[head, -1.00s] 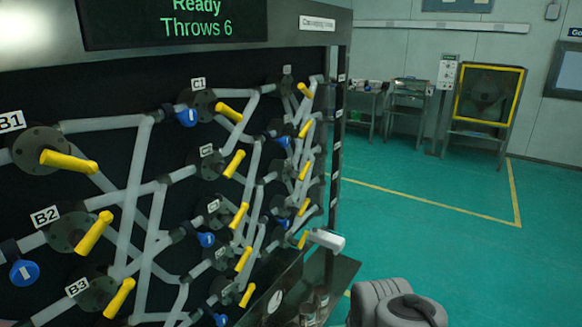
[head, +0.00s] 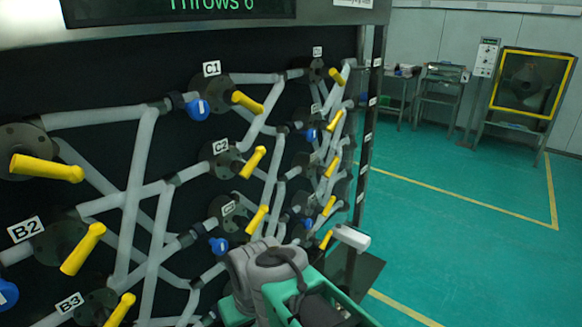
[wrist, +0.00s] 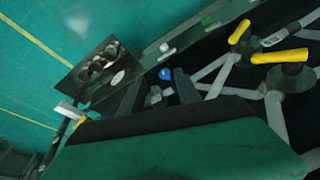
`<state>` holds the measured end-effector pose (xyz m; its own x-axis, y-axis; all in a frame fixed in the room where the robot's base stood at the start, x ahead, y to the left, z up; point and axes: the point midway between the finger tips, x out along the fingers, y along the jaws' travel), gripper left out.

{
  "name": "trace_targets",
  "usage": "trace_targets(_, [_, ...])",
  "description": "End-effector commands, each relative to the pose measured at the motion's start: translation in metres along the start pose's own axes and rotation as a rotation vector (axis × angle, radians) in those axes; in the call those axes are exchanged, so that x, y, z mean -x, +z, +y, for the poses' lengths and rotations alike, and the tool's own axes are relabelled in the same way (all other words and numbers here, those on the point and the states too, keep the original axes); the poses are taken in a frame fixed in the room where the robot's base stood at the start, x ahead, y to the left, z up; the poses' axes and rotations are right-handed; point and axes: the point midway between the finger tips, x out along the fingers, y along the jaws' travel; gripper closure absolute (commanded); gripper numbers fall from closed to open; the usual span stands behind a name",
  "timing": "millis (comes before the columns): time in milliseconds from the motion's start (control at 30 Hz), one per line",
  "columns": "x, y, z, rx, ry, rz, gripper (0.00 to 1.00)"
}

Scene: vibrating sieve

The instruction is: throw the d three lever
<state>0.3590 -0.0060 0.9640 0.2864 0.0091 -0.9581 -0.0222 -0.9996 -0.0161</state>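The panel carries columns of yellow levers on dark round hubs. Right of the C column, a column of smaller levers has labels too small to read. Its third lever down (head: 332,165) fits the D3 place and slants up to the right. My gripper is outside the head view, where only my grey and green arm shows, low in front of the panel. In the wrist view, my gripper's two dark fingers (wrist: 158,80) stand apart with nothing held between them. Yellow levers (wrist: 280,57) show at that view's upper right; I cannot tell which they are.
Grey pipes and blue tags (head: 198,109) cross the panel between levers. A white block (head: 350,237) sticks out at its lower right edge. Open green floor (head: 450,210) lies to the right, with a yellow-framed stand (head: 530,85) and carts (head: 440,85) behind.

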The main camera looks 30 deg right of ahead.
Motion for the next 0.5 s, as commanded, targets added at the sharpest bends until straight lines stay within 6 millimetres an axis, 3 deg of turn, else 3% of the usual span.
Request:
trace_targets(133, [-0.029,-0.047,0.058,-0.191,-0.029,0.042,0.60])
trace_targets(333, [-0.065,-0.113,0.173,-0.462,-0.135,0.228,0.60])
trace_targets(433, [-0.055,-0.169,0.255,-0.598,-0.255,0.501,0.60])
trace_targets(500, [-0.023,-0.202,0.307,-0.667,-0.366,0.735,0.60])
